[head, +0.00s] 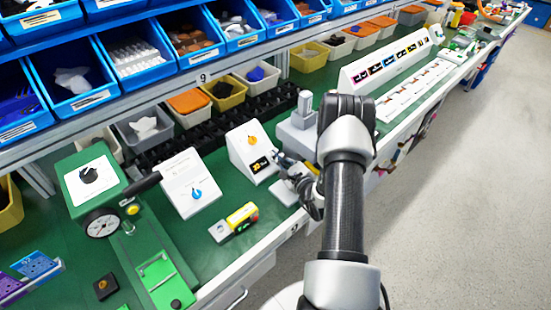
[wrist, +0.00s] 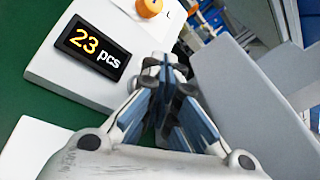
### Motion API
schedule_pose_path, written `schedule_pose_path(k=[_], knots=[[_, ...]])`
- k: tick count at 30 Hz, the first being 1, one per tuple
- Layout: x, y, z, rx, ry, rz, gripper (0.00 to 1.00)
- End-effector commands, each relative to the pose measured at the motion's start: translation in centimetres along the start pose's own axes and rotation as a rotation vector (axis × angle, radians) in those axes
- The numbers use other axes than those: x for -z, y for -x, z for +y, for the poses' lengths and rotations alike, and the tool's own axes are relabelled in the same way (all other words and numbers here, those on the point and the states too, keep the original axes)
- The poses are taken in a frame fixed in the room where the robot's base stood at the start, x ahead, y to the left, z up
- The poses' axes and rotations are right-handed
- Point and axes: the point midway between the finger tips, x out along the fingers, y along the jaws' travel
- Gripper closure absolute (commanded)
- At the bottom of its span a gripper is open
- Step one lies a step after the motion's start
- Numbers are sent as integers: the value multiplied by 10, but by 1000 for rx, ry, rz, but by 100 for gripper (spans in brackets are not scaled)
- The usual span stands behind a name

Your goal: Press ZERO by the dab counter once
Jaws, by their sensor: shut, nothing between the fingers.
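A white sloped box (head: 246,145) stands on the green bench, with an orange knob (head: 252,140) and a small dark display (head: 260,164). In the wrist view the display (wrist: 90,46) reads "23 pcs", and the orange knob (wrist: 149,7) shows at the top edge. My gripper (head: 290,172) is at the box's right front side; in the wrist view its fingers (wrist: 165,75) are shut and empty, just right of the display. I cannot make out a button marked ZERO; the fingers cover part of the box face. Whether they touch it I cannot tell.
A grey machine (head: 298,130) with an upright post stands close right of the box; its grey side (wrist: 235,90) fills the wrist view's right.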

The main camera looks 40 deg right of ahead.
Motion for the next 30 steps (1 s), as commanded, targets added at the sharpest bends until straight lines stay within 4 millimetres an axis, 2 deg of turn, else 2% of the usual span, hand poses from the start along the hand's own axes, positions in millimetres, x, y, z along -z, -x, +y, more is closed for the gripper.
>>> schedule_pose_path(k=[30], knots=[[7,-9,7,-1,1,0,100]])
